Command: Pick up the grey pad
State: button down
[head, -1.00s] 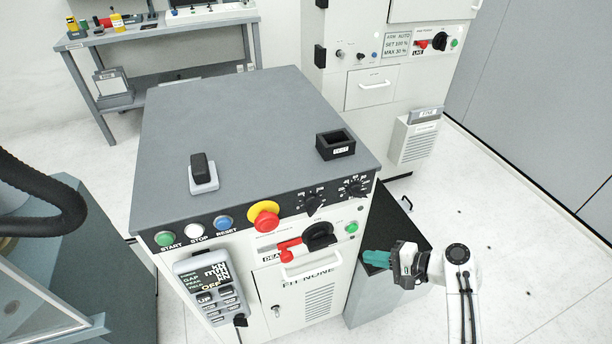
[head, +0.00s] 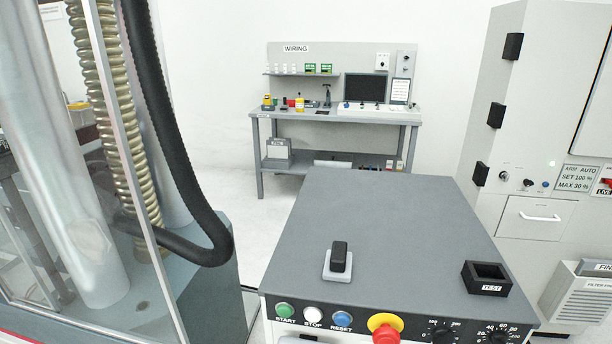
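A light grey pad (head: 338,266) lies flat on the grey top of the control console (head: 400,225), near its front edge. A small black block (head: 339,252) stands upright on the pad or directly behind it; I cannot tell which. No gripper is near the pad. My gripper is outside the head view, so its opening and anything in it are hidden.
A black open box labelled TEST (head: 487,279) sits on the console's right side. An emergency stop (head: 385,328) and buttons line its front. A glass-sided machine with a black hose (head: 190,180) stands left. A wiring bench (head: 335,115) is behind. Most of the console top is clear.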

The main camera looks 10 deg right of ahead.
aim_at(338, 266)
jog(key=u, duration=1)
jog(key=i+l+u, duration=0.1)
jog(key=i+l, duration=0.35)
jog(key=l, duration=0.15)
